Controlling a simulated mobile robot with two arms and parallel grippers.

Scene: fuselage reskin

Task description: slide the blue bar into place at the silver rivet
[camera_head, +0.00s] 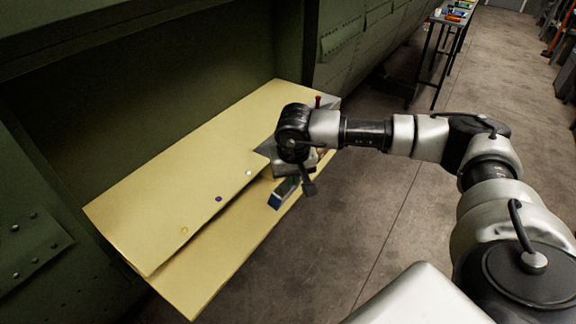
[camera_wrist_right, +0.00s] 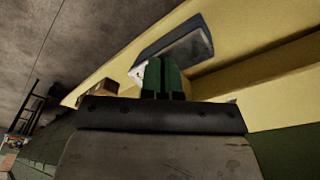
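The blue bar (camera_head: 284,192) lies on the lower yellow ledge near its front edge, partly hidden by my right gripper (camera_head: 307,186). It shows as a dark blue-grey block in the wrist view (camera_wrist_right: 180,48). The silver rivet (camera_head: 248,172) is on the upper yellow panel, up and left of the bar and apart from it. My right gripper's green fingers (camera_wrist_right: 164,78) are together, with nothing visible between them. Their tips overlap the bar's near side in the wrist view; whether they touch it I cannot tell. My left gripper is not in view.
The yellow panel (camera_head: 150,205) also carries a yellow rivet (camera_head: 184,230), a purple-blue rivet (camera_head: 218,198) and a red pin (camera_head: 318,101). A brown block (camera_wrist_right: 97,92) lies near the fingers. The green fuselage wall (camera_head: 150,90) stands behind. The ledge left of the bar is clear.

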